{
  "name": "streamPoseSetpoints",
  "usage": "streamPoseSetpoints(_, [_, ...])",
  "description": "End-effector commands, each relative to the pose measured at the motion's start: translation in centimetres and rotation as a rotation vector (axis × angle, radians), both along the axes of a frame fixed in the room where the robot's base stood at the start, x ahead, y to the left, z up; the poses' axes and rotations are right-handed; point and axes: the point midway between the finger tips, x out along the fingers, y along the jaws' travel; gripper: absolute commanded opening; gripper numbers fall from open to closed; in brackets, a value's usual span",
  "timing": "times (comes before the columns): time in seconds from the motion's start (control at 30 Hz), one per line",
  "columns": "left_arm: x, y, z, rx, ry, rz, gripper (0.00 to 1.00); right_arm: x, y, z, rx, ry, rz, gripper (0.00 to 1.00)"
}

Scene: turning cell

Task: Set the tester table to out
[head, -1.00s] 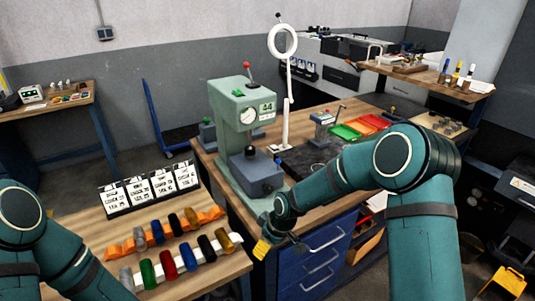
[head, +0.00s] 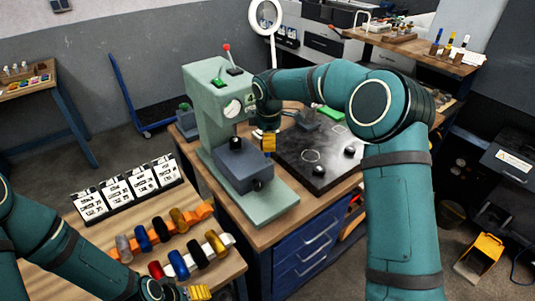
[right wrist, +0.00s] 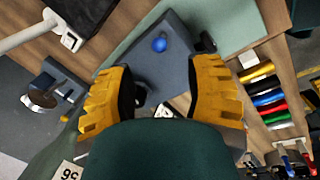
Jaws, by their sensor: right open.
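The tester (head: 200,95) is a pale green machine with a column, a head with a dial, and a flat base. Its table (head: 243,165) is a blue-grey block low on the base, with a dark knob (head: 257,185) at its front. In the right wrist view the table (right wrist: 180,75) carries a blue ball knob (right wrist: 159,45). My right gripper (head: 268,142) is open, with yellow fingers, above the table's right side. In the right wrist view its fingers (right wrist: 163,98) frame the table's near part; contact cannot be told. My left gripper (head: 190,292) is at the bottom edge, partly cut off.
A dark plate (head: 318,160) lies right of the tester. A white ring lamp (head: 266,16) stands behind. Racks of coloured rings (head: 178,222) and a card stand (head: 130,188) are on the front left table. Blue drawers (head: 305,250) are below the bench.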

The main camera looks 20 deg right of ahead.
Motion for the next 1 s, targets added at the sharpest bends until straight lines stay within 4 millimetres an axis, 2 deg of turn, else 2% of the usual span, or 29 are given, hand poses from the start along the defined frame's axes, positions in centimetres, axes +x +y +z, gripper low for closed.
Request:
streamPoseSetpoints(0.03, [0.0, 0.0, 0.0, 0.0, 0.0, 0.0, 0.76, 0.2, 0.0, -1.2, 0.0, 0.003, 0.0, 0.52])
streamPoseSetpoints(0.2, [0.0, 0.0, 0.1, 0.0, -0.001, 0.0, 0.76, 0.8, -0.1, -4.3, 0.001, 0.003, 0.0, 0.52])
streamPoseSetpoints(0.4, [0.0, 0.0, 0.2, 0.0, -0.001, 0.0, 0.76, 1.3, -0.3, -6.9, 0.001, 0.0, 0.0, 0.52])
streamPoseSetpoints(0.6, [0.0, 0.0, 0.2, 0.0, -0.001, 0.0, 0.76, 1.5, -0.3, -8.0, 0.001, -0.001, -0.001, 0.52])
streamPoseSetpoints(0.87, [0.0, 0.0, 0.2, 0.0, -0.001, 0.0, 0.76, 1.6, -0.3, -8.1, 0.001, -0.001, -0.001, 0.52])
streamPoseSetpoints(0.9, [0.0, 0.0, 0.2, 0.0, -0.001, 0.0, 0.76, 1.6, -0.3, -8.1, 0.001, -0.001, -0.001, 0.47])
streamPoseSetpoints(0.97, [0.0, 0.0, 0.2, 0.0, -0.001, 0.0, 0.76, 1.5, -0.3, -8.1, 0.001, -0.001, -0.001, 0.26])
streamPoseSetpoints(1.0, [0.0, 0.0, 0.2, 0.0, -0.001, 0.0, 0.76, 1.5, -0.3, -8.1, 0.001, -0.001, -0.001, 0.12])
